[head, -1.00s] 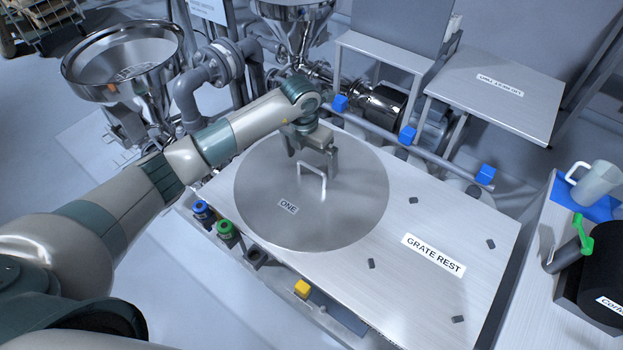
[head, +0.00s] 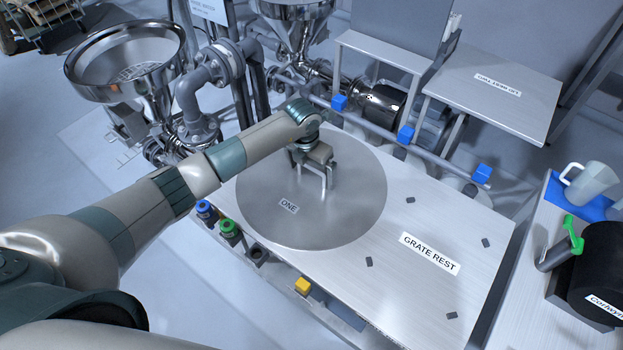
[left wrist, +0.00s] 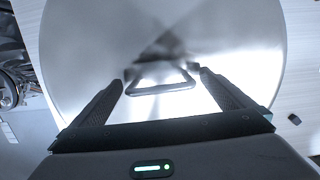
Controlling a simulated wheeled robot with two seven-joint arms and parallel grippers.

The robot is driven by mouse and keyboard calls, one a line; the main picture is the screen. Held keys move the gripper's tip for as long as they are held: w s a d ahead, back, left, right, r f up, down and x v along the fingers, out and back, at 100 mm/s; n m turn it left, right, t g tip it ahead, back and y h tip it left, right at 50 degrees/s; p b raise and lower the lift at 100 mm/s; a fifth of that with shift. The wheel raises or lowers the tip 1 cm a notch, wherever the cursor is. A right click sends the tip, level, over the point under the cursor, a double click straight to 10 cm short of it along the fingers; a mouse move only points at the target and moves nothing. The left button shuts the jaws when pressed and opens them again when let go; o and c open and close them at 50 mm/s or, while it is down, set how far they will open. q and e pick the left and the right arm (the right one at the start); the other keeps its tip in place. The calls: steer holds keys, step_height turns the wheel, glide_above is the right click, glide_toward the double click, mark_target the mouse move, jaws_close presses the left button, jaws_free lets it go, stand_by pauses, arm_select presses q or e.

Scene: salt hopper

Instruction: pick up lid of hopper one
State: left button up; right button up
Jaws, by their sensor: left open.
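The lid of hopper one (head: 340,215) is a round brushed-metal disc labelled ONE (head: 289,206). It lies flat on the steel surface around GRATE REST. Its upright bar handle (left wrist: 160,88) shows in the left wrist view between and just beyond my fingertips. In the head view my gripper largely covers the handle. My left gripper (head: 313,182) is open over the lid, fingers pointing down at the handle; in the left wrist view its two fingers (left wrist: 160,78) stand apart on either side of the handle. Whether they touch it I cannot tell. My right gripper is not in view.
The bench has a GRATE REST label (head: 430,254) and small dark pegs. An open steel funnel (head: 125,60) stands at the back left. A raised metal shelf (head: 492,92) stands at the back right.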

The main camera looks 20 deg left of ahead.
arm_select(q)
steer(key=shift+c, duration=0.6)
steer(key=c, duration=1.5)
steer(key=shift+w+r, duration=0.1)
steer(key=shift+c, duration=1.1)
steer(key=shift+r, duration=0.15)
steer(key=shift+r+b, duration=0.45)
steer(key=shift+r, duration=0.05)
steer(key=r, duration=0.1)
steer(key=r+b, duration=0.1)
steer(key=shift+d+r+b, duration=0.25)
steer(key=shift+r+b, duration=0.1)
steer(key=shift+r, duration=0.05)
steer(key=w+d+r+b, duration=0.2)
steer(key=d+r+b, duration=0.3)
steer(key=d, duration=0.6)
steer(key=shift+w+r, duration=0.15)
steer(key=shift+r, duration=0.8)
